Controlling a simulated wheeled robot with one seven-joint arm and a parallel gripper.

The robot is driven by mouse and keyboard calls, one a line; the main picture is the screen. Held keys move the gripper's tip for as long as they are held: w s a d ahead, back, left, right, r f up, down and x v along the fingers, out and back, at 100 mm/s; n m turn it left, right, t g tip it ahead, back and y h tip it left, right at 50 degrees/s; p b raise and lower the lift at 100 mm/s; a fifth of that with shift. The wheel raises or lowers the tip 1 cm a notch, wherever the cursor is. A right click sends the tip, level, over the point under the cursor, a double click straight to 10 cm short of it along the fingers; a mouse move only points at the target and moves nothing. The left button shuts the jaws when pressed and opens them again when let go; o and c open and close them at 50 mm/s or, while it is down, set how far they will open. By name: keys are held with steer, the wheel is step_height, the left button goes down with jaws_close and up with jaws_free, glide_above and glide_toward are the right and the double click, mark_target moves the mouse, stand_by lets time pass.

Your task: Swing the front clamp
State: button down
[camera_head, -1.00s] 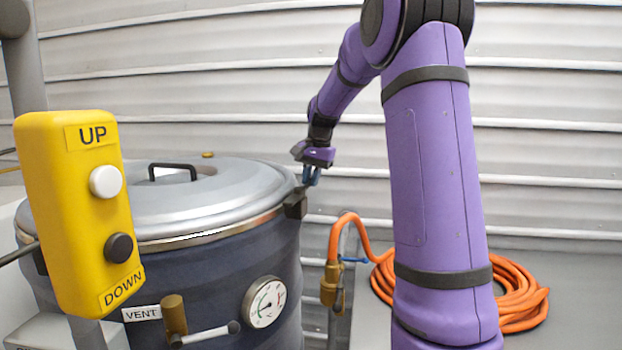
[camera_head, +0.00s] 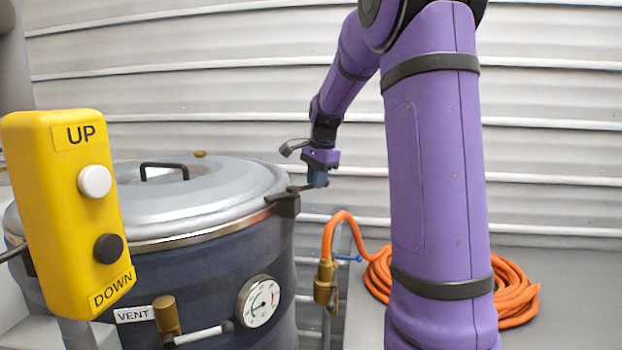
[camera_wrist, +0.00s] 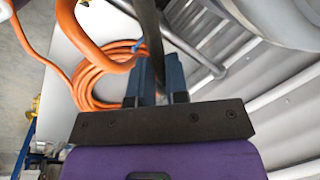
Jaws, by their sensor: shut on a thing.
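The front clamp (camera_head: 285,203) is a dark bracket on the right rim of the drum-shaped vessel. Its thin metal arm sticks out to the right, clear of the lid (camera_head: 215,195). My gripper (camera_head: 318,180) is shut on the outer end of that arm, just right of the rim. In the wrist view, the blue fingers of my gripper (camera_wrist: 158,78) close on a dark bar, the clamp arm (camera_wrist: 150,35). The lid lies flat on the vessel (camera_head: 215,260). The fingertips are small in the head view.
A yellow UP/DOWN control box (camera_head: 70,210) stands at the front left. A vent valve (camera_head: 168,315) and a gauge (camera_head: 258,302) sit on the vessel's front. An orange hose (camera_head: 515,300) lies coiled on the grey surface to the right, joined to a brass fitting (camera_head: 325,280).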

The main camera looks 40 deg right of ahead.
steer(key=s+a+m+g+h, duration=0.1)
steer(key=s+a+m, duration=0.3)
steer(key=m, duration=0.7)
steer(key=shift+s+a+m+h, duration=0.15)
steer(key=shift+s+m+h, duration=0.3)
steer(key=shift+s, duration=0.65)
steer(key=c, duration=1.1)
jaws_free()
steer(key=r, duration=0.3)
steer(key=a+r, duration=0.1)
steer(key=r, duration=0.3)
steer(key=s+a+r, duration=0.1)
steer(key=r, duration=0.2)
steer(key=shift+r, duration=0.35)
